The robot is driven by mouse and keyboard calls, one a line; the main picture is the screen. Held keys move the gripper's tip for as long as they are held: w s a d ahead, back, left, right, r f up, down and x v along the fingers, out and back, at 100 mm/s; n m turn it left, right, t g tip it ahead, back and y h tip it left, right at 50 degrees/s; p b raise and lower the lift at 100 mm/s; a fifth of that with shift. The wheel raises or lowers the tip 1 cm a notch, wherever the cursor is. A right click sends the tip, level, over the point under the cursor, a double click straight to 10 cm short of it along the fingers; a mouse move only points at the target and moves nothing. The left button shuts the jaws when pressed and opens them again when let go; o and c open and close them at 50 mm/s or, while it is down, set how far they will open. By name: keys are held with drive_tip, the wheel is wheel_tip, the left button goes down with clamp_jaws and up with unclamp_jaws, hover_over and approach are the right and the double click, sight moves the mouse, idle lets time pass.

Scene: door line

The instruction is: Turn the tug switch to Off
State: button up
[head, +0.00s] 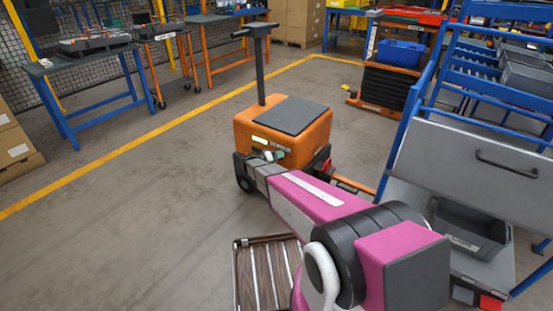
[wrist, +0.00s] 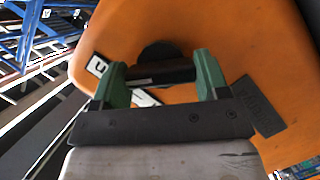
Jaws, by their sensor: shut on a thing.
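The tug (head: 283,132) is an orange box-shaped vehicle with a grey top and a tall dark handle, standing mid-floor in the head view. My gripper (head: 266,156) is at its near face, by a lit pale-green strip (head: 271,143). In the wrist view, the green fingers of my gripper (wrist: 162,74) are shut on the dark switch (wrist: 158,52), one on each side of its bar. The bar lies roughly level across that picture. A small white label (wrist: 97,65) is left of it; another is partly hidden behind my gripper. I cannot read which setting the switch has.
A blue rack (head: 437,75) with a grey flap and bins stands close on the right. A slatted pallet-like item (head: 266,272) lies on the floor below my arm. Workbenches (head: 95,50) line the back left. The floor left of the tug is clear.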

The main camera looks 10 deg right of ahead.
drive_tip(key=n+h, duration=0.1)
drive_tip(key=n, duration=0.2)
drive_tip(key=shift+f+h, duration=0.15)
drive_tip(key=shift+h, duration=0.15)
drive_tip(key=n+h, duration=0.1)
drive_tip(key=n, duration=0.3)
drive_tip(key=shift+h, duration=0.3)
drive_tip(key=n+t+h, duration=0.1)
drive_tip(key=n, duration=0.2)
drive_tip(key=shift+f+n, duration=0.1)
drive_tip(key=shift+n, duration=0.2)
drive_tip(key=shift+n+t+h, duration=0.4)
drive_tip(key=shift+n+t, duration=0.3)
drive_tip(key=shift+n, duration=1.4)
drive_tip(key=o, duration=0.9)
drive_tip(key=shift+o, duration=0.2)
